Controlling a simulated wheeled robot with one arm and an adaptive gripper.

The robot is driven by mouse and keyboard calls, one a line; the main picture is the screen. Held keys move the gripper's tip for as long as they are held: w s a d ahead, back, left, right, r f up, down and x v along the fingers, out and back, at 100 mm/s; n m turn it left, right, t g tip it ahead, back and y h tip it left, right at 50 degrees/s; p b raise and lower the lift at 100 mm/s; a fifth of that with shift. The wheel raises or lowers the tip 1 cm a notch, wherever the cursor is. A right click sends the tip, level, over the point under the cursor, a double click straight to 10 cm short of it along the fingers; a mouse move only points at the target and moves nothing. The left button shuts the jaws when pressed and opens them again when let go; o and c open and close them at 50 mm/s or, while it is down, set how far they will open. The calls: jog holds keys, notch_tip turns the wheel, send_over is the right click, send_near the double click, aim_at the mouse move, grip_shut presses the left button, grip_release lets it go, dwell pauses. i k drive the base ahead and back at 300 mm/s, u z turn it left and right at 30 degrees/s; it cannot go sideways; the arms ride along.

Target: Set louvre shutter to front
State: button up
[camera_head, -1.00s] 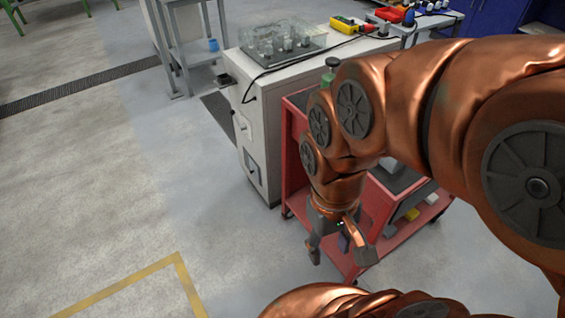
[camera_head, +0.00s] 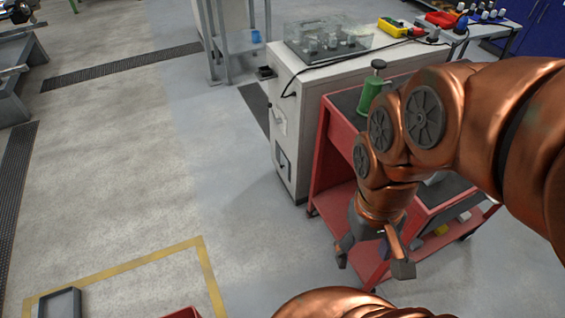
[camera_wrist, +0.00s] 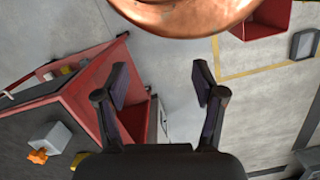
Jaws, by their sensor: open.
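I cannot pick out a louvre shutter for sure in either view. The white cabinet (camera_head: 313,133) has a small dark-framed panel (camera_head: 283,164) low on its left face and a pale fitting (camera_head: 278,119) above it; whether either is the shutter is too small to tell. My gripper (camera_head: 372,262) hangs in front of the red cart, to the right of and nearer than the cabinet. In the wrist view my gripper (camera_wrist: 160,70) has its two fingers spread, with nothing between them but floor.
The red cart (camera_head: 327,165) stands against the cabinet, with a green bottle-like object (camera_head: 371,92) on top. A clear-covered box (camera_head: 325,40) sits on the cabinet. A grey tray (camera_head: 60,304) lies by the yellow floor line (camera_head: 208,272). The floor left of the cabinet is clear.

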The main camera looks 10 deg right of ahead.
aim_at(284, 164)
jog(key=u, duration=0.45)
jog(key=i, duration=0.9)
jog(key=u, duration=0.25)
